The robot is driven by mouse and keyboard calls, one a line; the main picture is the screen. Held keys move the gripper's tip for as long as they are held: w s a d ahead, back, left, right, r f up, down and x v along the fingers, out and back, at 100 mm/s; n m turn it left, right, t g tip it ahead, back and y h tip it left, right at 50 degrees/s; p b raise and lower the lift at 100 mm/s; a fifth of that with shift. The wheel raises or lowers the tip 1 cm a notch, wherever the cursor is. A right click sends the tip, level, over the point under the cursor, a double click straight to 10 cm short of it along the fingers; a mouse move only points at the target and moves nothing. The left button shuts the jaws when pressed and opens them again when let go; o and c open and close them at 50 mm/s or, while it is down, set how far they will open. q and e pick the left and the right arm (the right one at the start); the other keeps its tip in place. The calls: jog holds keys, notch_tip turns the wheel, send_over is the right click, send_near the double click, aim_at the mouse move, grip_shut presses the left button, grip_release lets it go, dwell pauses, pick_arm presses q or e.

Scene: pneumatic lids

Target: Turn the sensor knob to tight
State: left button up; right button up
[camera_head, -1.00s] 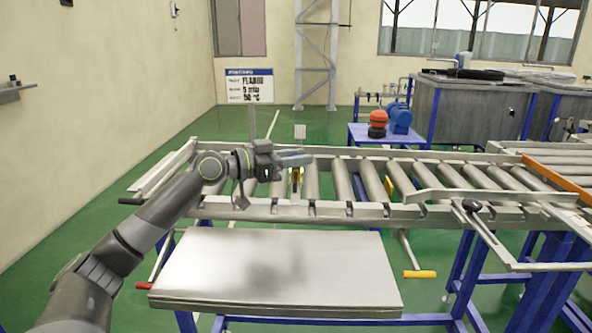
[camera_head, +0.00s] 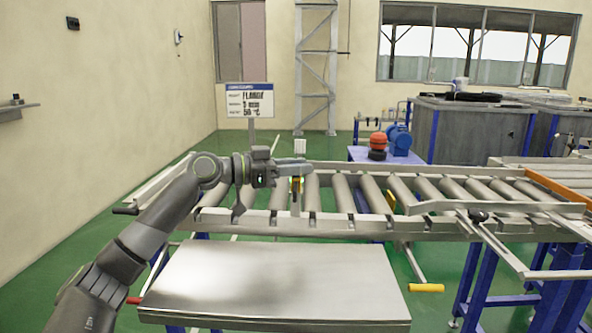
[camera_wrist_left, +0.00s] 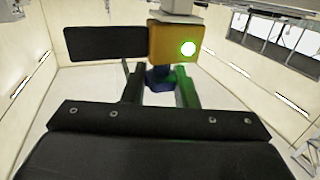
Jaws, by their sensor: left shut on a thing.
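The sensor is a small yellow box (camera_wrist_left: 175,44) with a lit white-green lamp, near the top of the left wrist view. A dark blue knob (camera_wrist_left: 158,77) sits just below it. My left gripper (camera_wrist_left: 160,82) is shut on the knob, one finger on each side; the right-hand finger shows green. In the head view the left gripper (camera_head: 302,168) reaches right to the sensor (camera_head: 297,185) at the near side of the roller conveyor, its fingers hiding part of it. The knob's marking cannot be read. My right gripper is not in view.
The roller conveyor (camera_head: 345,193) runs across the middle. A flat metal table (camera_head: 270,280) stands in front of it. A sign (camera_head: 249,100) stands behind the arm. A blue stand with a red-orange item (camera_head: 377,141) is farther back.

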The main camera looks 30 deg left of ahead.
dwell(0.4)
pick_arm(q)
jog(key=o, duration=1)
